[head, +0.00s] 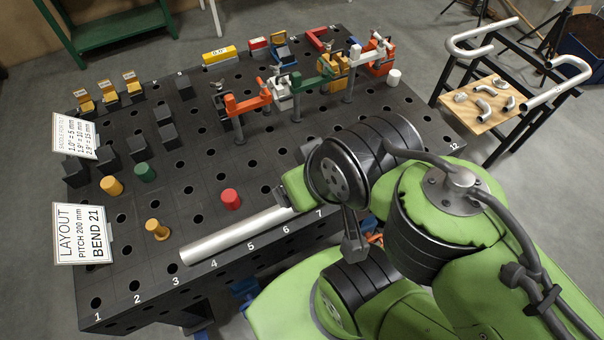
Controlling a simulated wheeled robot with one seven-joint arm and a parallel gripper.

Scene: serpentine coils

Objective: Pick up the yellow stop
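A yellow stop (157,230), a short knob with a wider top, stands near the front left of the black perforated table, left of the silver tube. A second yellow-orange cylinder (112,186) stands further back and left, beside a green stop (146,172). A red stop (231,199) stands behind the tube. My green arm reaches in from the right. What seems to be my gripper (282,197) is near the right end of the tube, well right of both yellow pieces. Its fingers are small and partly hidden, so their opening does not show.
The silver tube (228,238) lies along the table's front edge. Black blocks (167,137) stand at the left and clamps (247,103) at the back. A layout sign (82,234) is at the left edge. Bare table lies around the yellow stop.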

